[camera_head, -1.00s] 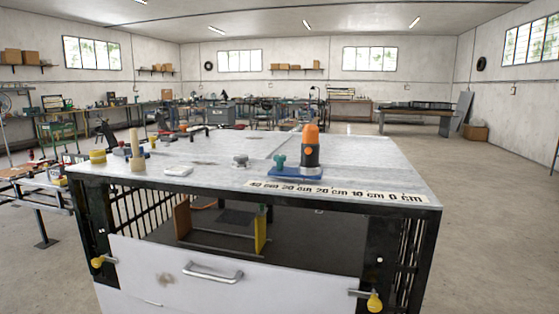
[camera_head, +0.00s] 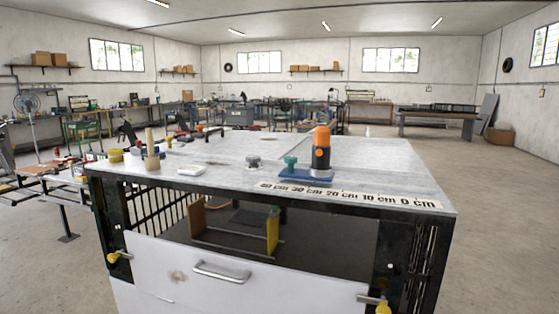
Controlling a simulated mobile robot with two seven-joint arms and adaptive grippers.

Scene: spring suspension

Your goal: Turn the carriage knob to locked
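A blue carriage plate (camera_head: 306,177) lies on the grey workbench top, behind a printed centimetre scale (camera_head: 350,194). A green knob (camera_head: 290,162) stands at the plate's left end. An upright orange and black tool (camera_head: 322,152) stands at its right end. A separate grey knob (camera_head: 253,162) sits on the bench to the left of the plate. The view is too coarse to read any lock marking or the exact angle of either knob. Neither of my grippers is in view.
Below is a white drawer front (camera_head: 250,290) with a handle. Yellow knobs (camera_head: 115,257) protrude at its sides.

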